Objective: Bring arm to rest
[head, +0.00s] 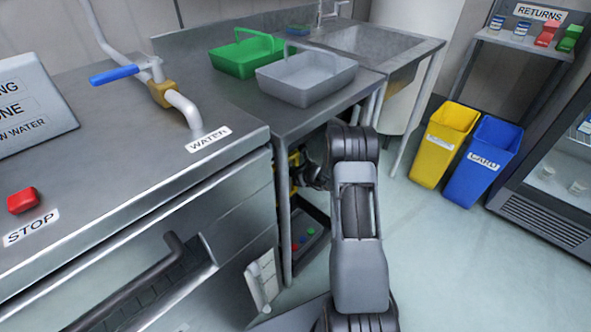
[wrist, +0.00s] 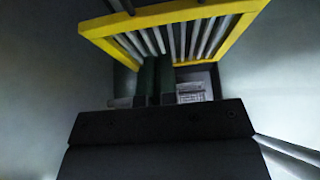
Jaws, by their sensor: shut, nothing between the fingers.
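My arm (head: 357,220) stretches forward from the bottom of the head view, beside the right end of the steel table. Its far end bends left toward the space under the table, where my gripper is mostly hidden. In the wrist view my gripper (wrist: 155,82) shows as two dark fingers side by side, shut with nothing between them. A yellow-framed rack with grey bars (wrist: 252,20) lies beyond and above the fingertips. A small white printed label (wrist: 192,90) is just right of the fingers. I cannot tell whether the fingers touch the rack.
The steel table (head: 225,92) holds a green basket (head: 240,58) and a grey basket (head: 300,80). A table leg (head: 284,215) stands left of my arm. Yellow (head: 440,145) and blue (head: 485,165) bins stand right. Open floor (head: 450,260) lies right of my arm.

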